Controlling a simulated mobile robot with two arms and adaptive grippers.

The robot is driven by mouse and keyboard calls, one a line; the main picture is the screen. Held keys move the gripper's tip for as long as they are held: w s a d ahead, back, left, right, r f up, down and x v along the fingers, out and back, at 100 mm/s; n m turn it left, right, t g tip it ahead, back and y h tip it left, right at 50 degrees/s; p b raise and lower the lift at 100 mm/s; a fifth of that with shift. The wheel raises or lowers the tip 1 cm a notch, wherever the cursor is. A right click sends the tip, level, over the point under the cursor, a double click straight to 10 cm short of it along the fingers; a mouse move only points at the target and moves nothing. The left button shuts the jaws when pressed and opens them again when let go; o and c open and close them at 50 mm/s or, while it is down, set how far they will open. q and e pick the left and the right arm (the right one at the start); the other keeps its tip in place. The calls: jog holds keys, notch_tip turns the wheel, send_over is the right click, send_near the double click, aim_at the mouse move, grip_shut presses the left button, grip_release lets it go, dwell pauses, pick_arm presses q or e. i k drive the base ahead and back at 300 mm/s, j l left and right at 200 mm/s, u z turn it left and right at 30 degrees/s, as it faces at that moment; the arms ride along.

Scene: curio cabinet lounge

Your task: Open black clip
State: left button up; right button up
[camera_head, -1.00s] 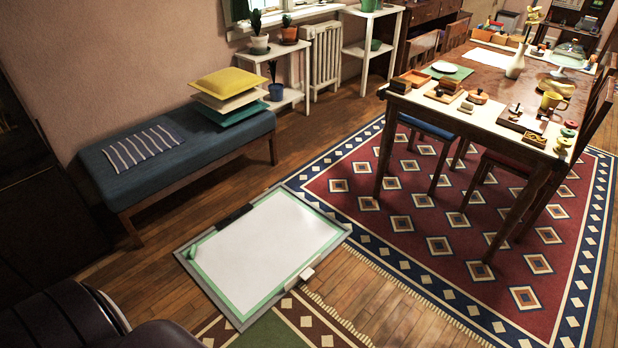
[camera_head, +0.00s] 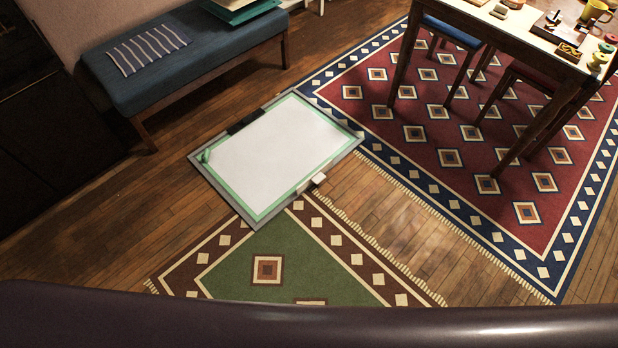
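A black clip (camera_head: 245,122) sits on the upper left edge of a grey board (camera_head: 208,180) lying flat on the floor. The board carries a white sheet (camera_head: 275,150) with a green border. A small white piece (camera_head: 318,179) sits at the board's lower right edge; I cannot tell if it is another clip. The black clip looks closed on the board's edge, but it is small in view. Neither of my grippers shows in the head view.
A blue bench (camera_head: 190,55) with a striped cloth (camera_head: 150,46) stands behind the board. A red patterned rug (camera_head: 450,157) and a table (camera_head: 520,35) are at the right. A green rug (camera_head: 290,260) lies in front. Wood floor is bare left of the board.

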aim_at(245, 121)
jog(key=i+j+z, duration=0.1)
jog(key=j, duration=0.25)
jog(key=i+j+z, duration=0.1)
jog(key=i+j, duration=0.25)
jog(key=i+j+z, duration=0.1)
jog(key=j, duration=0.3)
jog(key=i+j+z, duration=0.1)
jog(key=i+j, duration=0.15)
jog(key=i+j+z, duration=0.1)
jog(key=j, duration=0.4)
jog(key=i, duration=0.05)
